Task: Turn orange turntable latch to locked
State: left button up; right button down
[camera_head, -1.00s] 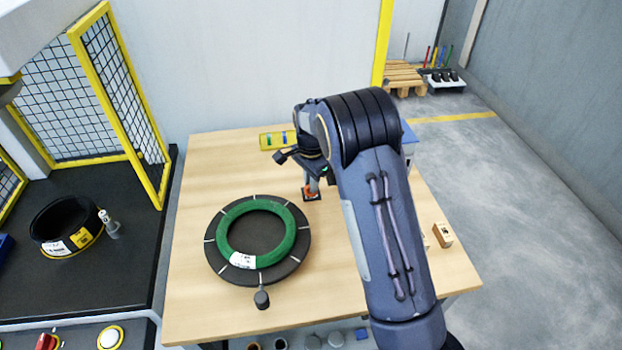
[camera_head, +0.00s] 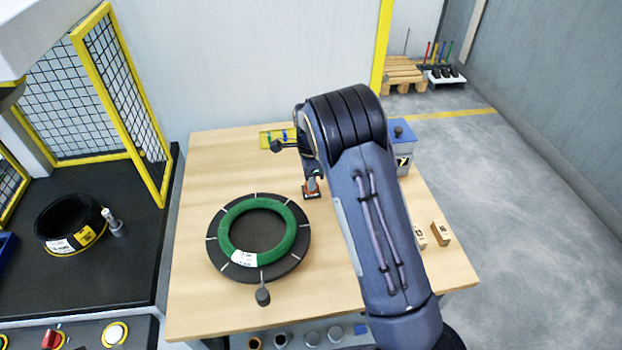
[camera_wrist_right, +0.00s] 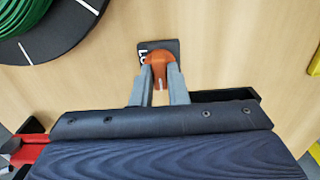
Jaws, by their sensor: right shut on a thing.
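The orange latch (camera_wrist_right: 157,72) sits on a small dark plate (camera_wrist_right: 150,47) with white lettering, only partly readable, on the table. In the head view the latch (camera_head: 312,188) shows just right of the round turntable (camera_head: 216,258). My right gripper (camera_wrist_right: 159,88) is shut on the latch, one grey finger on each side of it. In the head view my right arm hides most of the gripper. A green coil (camera_head: 230,243) lies flat on the black turntable, with a white label on its rim. My left gripper is in neither view.
A blue box (camera_head: 401,140) stands at the table's back right, behind my arm. A yellow tray (camera_head: 267,138) lies at the back edge. Small wooden blocks (camera_head: 440,233) lie at the right.

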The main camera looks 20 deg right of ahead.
jog(key=c, duration=1.4)
grip_release()
jog(key=shift+c, duration=0.2)
jog(key=shift+r, duration=0.1)
notch_tip(320, 180, up, 7)
jog(key=shift+r+b, duration=0.2)
jog(key=shift+b, duration=0.25)
jog(key=shift+r, duration=0.15)
